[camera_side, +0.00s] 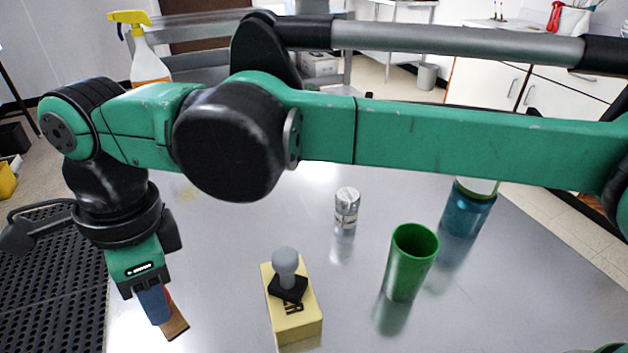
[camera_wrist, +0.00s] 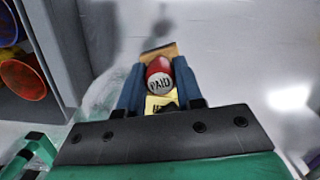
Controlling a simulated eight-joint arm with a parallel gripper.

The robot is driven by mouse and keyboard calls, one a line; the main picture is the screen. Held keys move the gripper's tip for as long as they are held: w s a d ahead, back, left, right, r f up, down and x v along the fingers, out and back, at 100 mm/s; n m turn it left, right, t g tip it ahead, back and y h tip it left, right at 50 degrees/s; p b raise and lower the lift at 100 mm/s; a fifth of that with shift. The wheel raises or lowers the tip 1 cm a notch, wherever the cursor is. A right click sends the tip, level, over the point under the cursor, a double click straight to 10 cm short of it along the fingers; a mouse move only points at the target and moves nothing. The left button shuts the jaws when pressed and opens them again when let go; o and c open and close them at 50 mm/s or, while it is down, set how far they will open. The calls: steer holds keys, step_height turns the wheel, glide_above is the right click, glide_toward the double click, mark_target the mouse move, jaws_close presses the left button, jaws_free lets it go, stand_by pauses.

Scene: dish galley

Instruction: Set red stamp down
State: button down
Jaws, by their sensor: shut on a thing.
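The red stamp (camera_wrist: 158,72) shows in the wrist view as a red knob marked "PAID", with a brown wooden piece (camera_wrist: 159,51) just beyond it. It sits between the two blue fingers of my gripper (camera_wrist: 157,88), which is shut on it. In the side view my gripper (camera_side: 154,304) points down at the lower left of the metal table (camera_side: 225,225). I cannot tell whether the stamp touches the table.
A grey-knobbed stamp (camera_side: 286,264) stands on a yellow block (camera_side: 299,322) right of my gripper. A green cup (camera_side: 411,262), a silver can (camera_side: 346,206) and a blue container (camera_side: 466,212) stand farther right. A black perforated mat (camera_side: 50,285) lies left.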

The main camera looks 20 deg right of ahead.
steer(key=f, duration=0.3)
steer(key=s+a+f, duration=0.1)
steer(key=f, duration=0.2)
steer(key=a+f, duration=0.1)
steer(key=f, duration=0.3)
steer(key=shift+s+a, duration=0.25)
steer(key=shift+s, duration=0.05)
steer(key=shift+f, duration=0.1)
steer(key=c, duration=0.6)
jaws_free()
